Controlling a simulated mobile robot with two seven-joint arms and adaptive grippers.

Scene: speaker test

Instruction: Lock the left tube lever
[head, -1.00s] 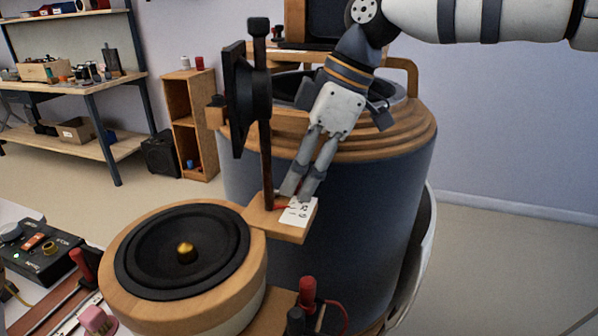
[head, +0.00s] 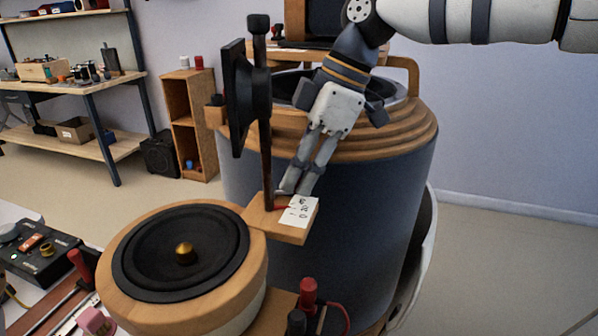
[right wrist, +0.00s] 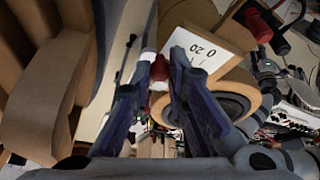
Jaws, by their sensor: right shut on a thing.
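A dark upright rod (head: 265,150) with a black knob stands on a wooden block beside the large blue drum. A white scale card (head: 298,212) lies on the block, with a small red pointer (head: 281,207) at its edge. My right gripper (head: 291,188) reaches down from the upper right to the rod's foot, its fingers close together. The fingers hide exactly what is gripped. I cannot tell for certain which part is the left tube lever. My left gripper is out of view.
The blue wood-topped drum (head: 330,230) fills the space behind the fingers. A black plate (head: 239,95) stands beside the rod. A round wooden speaker (head: 120,285) is in front. A red terminal (head: 308,292) is near the bottom. Floor at right is clear.

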